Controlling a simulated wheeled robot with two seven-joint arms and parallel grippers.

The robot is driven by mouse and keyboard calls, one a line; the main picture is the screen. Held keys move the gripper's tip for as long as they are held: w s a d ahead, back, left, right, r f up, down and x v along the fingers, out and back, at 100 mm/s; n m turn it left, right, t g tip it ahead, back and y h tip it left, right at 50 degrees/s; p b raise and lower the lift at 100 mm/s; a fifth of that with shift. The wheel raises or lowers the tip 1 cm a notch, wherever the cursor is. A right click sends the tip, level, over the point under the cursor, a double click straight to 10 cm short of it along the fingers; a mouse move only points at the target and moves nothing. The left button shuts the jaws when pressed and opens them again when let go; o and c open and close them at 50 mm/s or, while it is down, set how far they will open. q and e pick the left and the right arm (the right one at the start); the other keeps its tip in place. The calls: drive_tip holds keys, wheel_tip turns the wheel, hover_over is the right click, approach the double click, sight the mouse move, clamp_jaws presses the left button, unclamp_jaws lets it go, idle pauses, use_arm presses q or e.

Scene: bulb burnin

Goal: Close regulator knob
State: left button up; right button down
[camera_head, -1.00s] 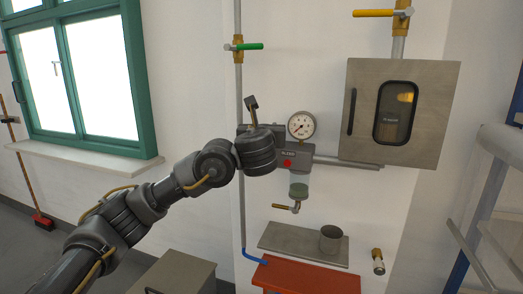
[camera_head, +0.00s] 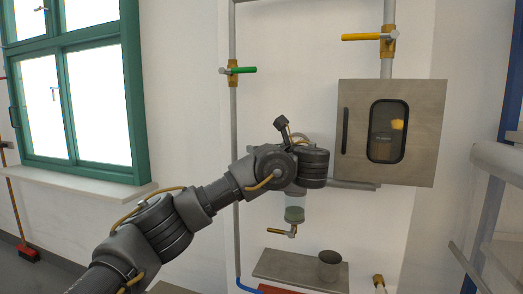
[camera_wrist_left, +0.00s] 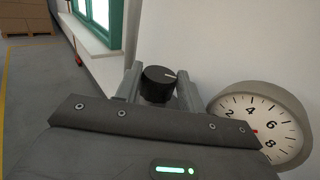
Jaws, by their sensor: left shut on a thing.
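The regulator knob (camera_wrist_left: 158,86) is a black round knob with a white mark on its face, seen in the left wrist view. My left gripper (camera_wrist_left: 155,80) has one finger on each side of the knob and is shut on it. In the head view my left wrist (camera_head: 312,165) covers the knob, the fingers and most of the regulator. The pressure gauge (camera_wrist_left: 262,125) is close on the right in the wrist view, with its needle mostly hidden. My right gripper is not in view.
A grey cabinet (camera_head: 425,135) with a dark window hangs right of my wrist. A clear bowl (camera_head: 295,208) with a yellow-handled drain hangs below. Green-handled (camera_head: 240,70) and yellow-handled (camera_head: 362,37) valves sit above. A metal cup (camera_head: 330,265) stands on a shelf (camera_head: 282,267).

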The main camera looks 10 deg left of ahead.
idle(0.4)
use_arm(q)
drive_tip(key=o, duration=0.9)
drive_tip(key=shift+o, duration=0.4)
drive_tip(key=shift+a+r, duration=0.1)
drive_tip(key=shift+a, duration=0.05)
